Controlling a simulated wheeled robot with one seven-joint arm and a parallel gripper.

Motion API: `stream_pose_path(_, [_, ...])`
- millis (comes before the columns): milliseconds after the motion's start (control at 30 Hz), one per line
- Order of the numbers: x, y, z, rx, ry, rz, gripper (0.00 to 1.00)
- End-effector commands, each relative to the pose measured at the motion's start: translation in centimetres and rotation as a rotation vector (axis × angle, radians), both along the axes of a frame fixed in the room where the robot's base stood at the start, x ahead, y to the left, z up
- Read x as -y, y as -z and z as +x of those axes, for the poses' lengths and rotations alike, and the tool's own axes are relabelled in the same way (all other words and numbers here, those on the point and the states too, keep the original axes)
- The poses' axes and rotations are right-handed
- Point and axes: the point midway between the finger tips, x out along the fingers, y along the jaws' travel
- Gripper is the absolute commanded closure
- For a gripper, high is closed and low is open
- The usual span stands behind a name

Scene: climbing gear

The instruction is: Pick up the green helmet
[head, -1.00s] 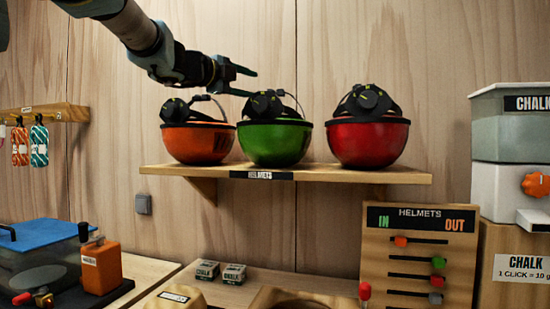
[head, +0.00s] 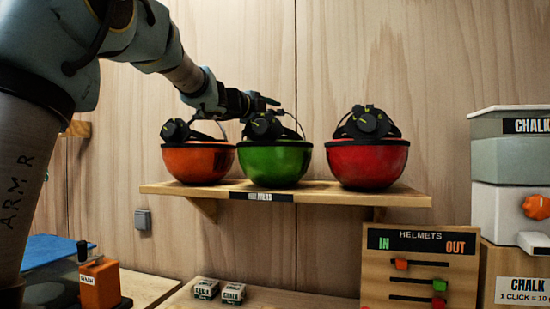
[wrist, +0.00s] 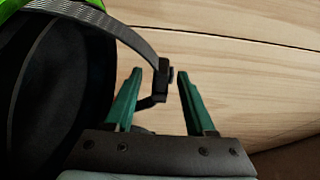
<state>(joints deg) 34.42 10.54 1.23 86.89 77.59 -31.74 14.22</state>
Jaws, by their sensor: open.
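The green helmet (head: 274,165) sits upside down on the shelf between an orange and a red helmet, its dark harness and dial on top. In the wrist view its dark inside and a thin green rim (wrist: 97,4) fill the left side. A grey strap (wrist: 105,25) arcs from it to a small black buckle (wrist: 163,80). My gripper (head: 272,101) is above and behind the green helmet's harness in the head view. In the wrist view my gripper (wrist: 157,75) is open, with the buckle showing between its two green fingertips. I cannot tell whether they touch it.
The orange helmet (head: 198,163) and red helmet (head: 367,164) stand close on either side on the wooden shelf (head: 350,198). The wooden wall (head: 450,60) is right behind. A HELMETS slider board (head: 418,266) and chalk dispenser (head: 508,180) stand at the right.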

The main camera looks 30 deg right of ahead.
Motion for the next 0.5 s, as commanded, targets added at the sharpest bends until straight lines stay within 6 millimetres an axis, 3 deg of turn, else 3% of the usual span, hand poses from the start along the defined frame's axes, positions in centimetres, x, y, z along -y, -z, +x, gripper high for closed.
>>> stream_pose_path(300, [0.61,0.06,0.27,0.001,0.000,0.000,0.45])
stream_pose_path(500, [0.59,0.05,0.27,0.001,0.000,0.000,0.68])
